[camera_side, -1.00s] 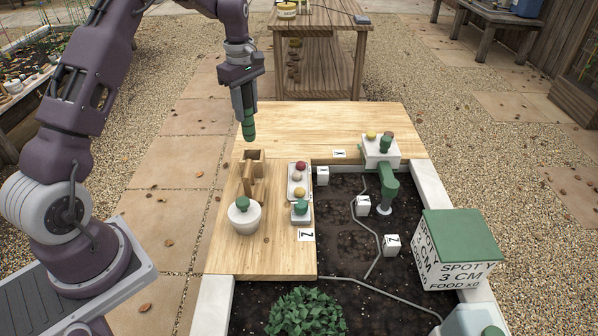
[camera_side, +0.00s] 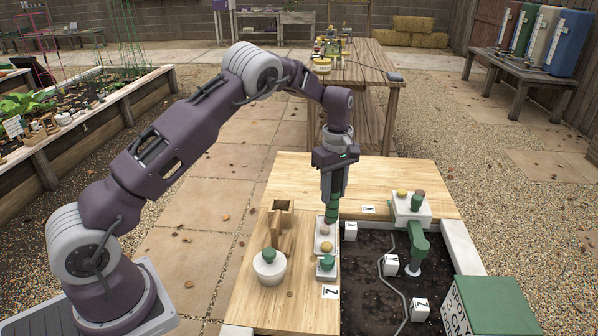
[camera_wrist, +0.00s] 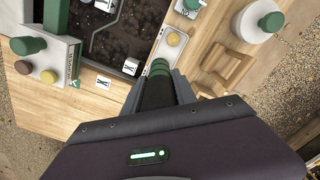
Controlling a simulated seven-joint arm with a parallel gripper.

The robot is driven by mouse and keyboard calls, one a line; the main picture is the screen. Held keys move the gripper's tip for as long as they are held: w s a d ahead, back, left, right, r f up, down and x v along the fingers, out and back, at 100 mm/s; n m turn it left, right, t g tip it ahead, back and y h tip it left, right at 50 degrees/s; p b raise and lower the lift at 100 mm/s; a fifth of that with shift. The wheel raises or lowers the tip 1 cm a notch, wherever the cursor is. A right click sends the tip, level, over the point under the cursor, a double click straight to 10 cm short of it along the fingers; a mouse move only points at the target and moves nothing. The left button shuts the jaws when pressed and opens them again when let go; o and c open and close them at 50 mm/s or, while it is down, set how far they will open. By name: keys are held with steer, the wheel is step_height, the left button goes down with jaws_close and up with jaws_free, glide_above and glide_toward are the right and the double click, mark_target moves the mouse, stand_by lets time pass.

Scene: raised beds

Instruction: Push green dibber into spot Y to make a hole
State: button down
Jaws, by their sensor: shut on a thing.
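My gripper (camera_side: 333,188) is shut on the green dibber (camera_side: 331,211), which hangs nearly upright, tip down. In the wrist view the dibber (camera_wrist: 158,68) points away between the fingers. The soil bed (camera_side: 366,290) holds white marker cubes: one at the back left (camera_side: 351,231), one in the middle (camera_side: 390,265) and one nearer (camera_side: 420,309).
The empty wooden holder (camera_side: 283,220) and a white pot with green knob (camera_side: 269,268) stand left. A green-armed white device (camera_side: 411,208) stands at the bed's back right. A grey tube (camera_side: 381,270) crosses the soil. A green-topped box (camera_side: 495,305) stands front right.

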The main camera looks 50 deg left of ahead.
steer(key=w+d+f+m, duration=0.2)
steer(key=d+f, duration=0.2)
steer(key=d, duration=0.6)
step_height(320, 180, down, 7)
steer(key=shift+s+d, duration=0.2)
steer(key=shift+f, duration=0.75)
stand_by(1.5)
steer(key=shift+f, duration=0.8)
step_height(320, 180, up, 10)
steer(key=shift+f, duration=0.2)
stand_by(0.4)
stand_by(0.5)
